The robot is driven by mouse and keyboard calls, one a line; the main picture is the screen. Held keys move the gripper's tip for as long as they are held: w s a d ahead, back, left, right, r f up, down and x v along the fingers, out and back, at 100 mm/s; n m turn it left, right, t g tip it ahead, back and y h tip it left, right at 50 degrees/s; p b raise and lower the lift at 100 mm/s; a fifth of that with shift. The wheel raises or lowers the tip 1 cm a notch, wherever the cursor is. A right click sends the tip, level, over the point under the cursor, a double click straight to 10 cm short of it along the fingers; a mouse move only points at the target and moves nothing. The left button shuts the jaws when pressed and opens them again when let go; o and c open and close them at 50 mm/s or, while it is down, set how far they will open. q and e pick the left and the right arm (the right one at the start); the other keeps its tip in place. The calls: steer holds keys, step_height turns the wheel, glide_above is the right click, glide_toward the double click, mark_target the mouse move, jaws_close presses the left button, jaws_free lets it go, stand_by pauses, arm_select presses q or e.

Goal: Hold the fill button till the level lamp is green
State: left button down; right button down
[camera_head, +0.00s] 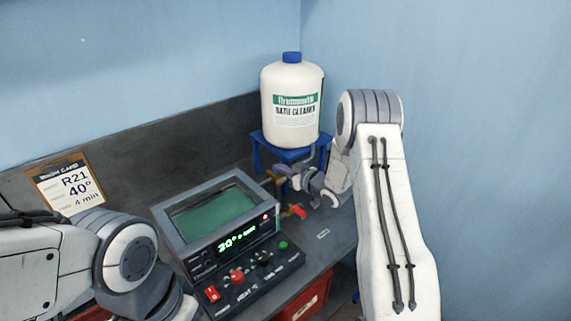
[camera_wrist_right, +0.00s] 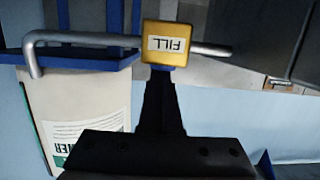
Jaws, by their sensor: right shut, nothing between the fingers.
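The fill button is a yellow block labelled FILL (camera_wrist_right: 165,32) on a grey pipe, upside down in the right wrist view. My right gripper (camera_wrist_right: 162,78) is shut and empty, its tips at the block's near edge; I cannot tell whether they press it. In the head view my right gripper (camera_head: 286,171) is small, by the pipework below the white jug. A small red lamp (camera_head: 266,216) glows on the bath unit's front; its label is too small to read. My left arm comes in at lower left, its gripper out of view.
The bath unit (camera_head: 162,222) has a green pool and a lit display. A control panel (camera_head: 262,268) with several knobs is in front. The white jug (camera_head: 292,92) stands on a blue stand (camera_head: 258,148). A red valve handle (camera_head: 298,211) hangs below. A card (camera_head: 66,184) leans at left.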

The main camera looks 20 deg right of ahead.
steer(key=shift+s+a+f, duration=0.1)
steer(key=shift+s+f, duration=0.15)
steer(key=shift+f, duration=0.4)
steer(key=shift+r, duration=0.1)
steer(key=shift+r+p, duration=0.3)
steer(key=shift+r, duration=0.05)
steer(key=s+d+r+b, duration=0.1)
steer(key=s+d+r, duration=0.2)
steer(key=s+r, duration=0.3)
steer(key=shift+a+b+v, duration=0.2)
steer(key=shift+b+v, duration=0.2)
steer(key=shift+v, duration=1)
